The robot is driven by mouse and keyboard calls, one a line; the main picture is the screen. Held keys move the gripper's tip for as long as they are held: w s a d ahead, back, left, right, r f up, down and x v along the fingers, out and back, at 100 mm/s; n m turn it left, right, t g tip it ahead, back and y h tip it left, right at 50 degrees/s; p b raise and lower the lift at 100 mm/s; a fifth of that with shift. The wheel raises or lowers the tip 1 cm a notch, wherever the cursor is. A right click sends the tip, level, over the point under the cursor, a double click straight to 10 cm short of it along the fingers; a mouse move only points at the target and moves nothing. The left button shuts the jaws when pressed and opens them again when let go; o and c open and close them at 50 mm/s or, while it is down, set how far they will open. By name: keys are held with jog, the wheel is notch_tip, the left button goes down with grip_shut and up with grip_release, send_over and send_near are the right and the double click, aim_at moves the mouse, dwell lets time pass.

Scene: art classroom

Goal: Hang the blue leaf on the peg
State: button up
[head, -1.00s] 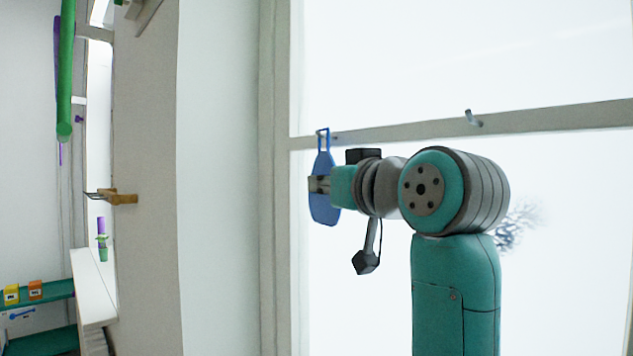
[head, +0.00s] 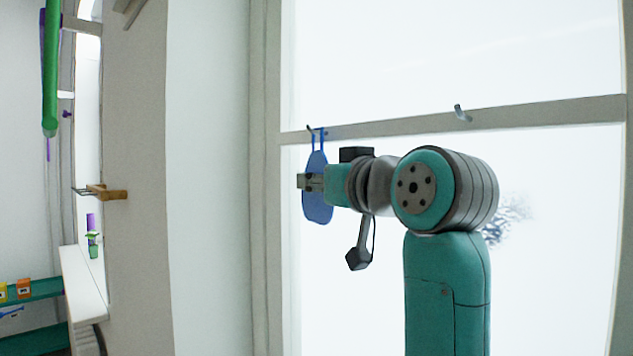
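The blue leaf (head: 317,206) is a flat, upright oval with a thin loop at its top, in front of the window's left side. My gripper (head: 310,182) is across the leaf's middle and appears shut on it; its fingertips point left. The top of the loop overlaps the window's crossbar (head: 390,127). A small dark peg tip (head: 310,129) shows at the loop's upper left. I cannot tell whether the loop is around this peg or only in front of it. A second, grey peg (head: 462,114) is on the crossbar further right, bare.
A wooden bracket (head: 108,192) sticks out from the wall left of the window. A white ledge (head: 84,285) and a teal shelf (head: 40,288) with small boxes are at lower left. A green tube (head: 50,80) hangs at upper left.

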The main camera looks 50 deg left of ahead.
dwell(0.3)
jog(key=d, duration=0.4)
jog(key=s+d, duration=0.1)
jog(key=d, duration=0.6)
jog(key=shift+s+d, duration=0.4)
